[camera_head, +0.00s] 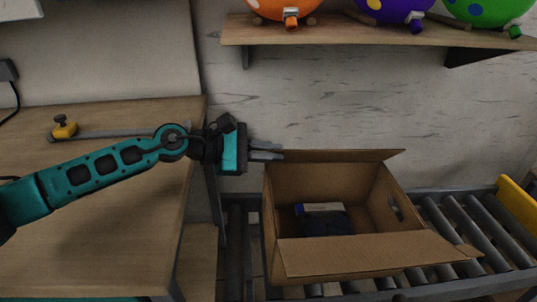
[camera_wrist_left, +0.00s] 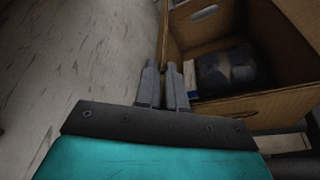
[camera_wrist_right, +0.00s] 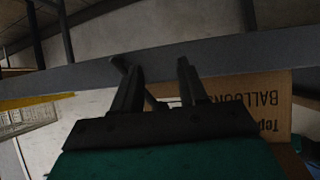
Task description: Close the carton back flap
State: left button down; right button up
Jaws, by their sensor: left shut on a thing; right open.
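The open brown carton (camera_head: 390,210) stands on the roller conveyor in the head view. Its back flap (camera_head: 345,156) stands out as a narrow strip along the rear edge, and its front flap (camera_head: 360,256) is folded outward. My left gripper (camera_head: 268,151) is at the carton's back left corner, shut on the back flap, whose edge (camera_wrist_left: 163,45) runs between the fingers (camera_wrist_left: 164,82) in the left wrist view. My right gripper (camera_wrist_right: 157,68) is open and empty, outside the head view; a printed carton wall (camera_wrist_right: 262,95) shows beyond it.
A dark item with a white and blue box (camera_head: 322,210) lies inside the carton. A shelf (camera_head: 370,35) with colored balloons hangs above. Conveyor rollers (camera_head: 455,225) are free at right.

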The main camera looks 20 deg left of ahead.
pick_arm(q)
jog(key=shift+s+f+m+b, duration=0.25)
jog(key=shift+f+m+b, duration=0.05)
jog(key=shift+b, duration=0.05)
jog(key=shift+s+d+t, duration=0.1)
jog(key=shift+t, duration=0.2)
jog(key=c, duration=1.3)
grip_release()
jog(key=b+v, duration=0.4)
jog(key=v, duration=0.9)
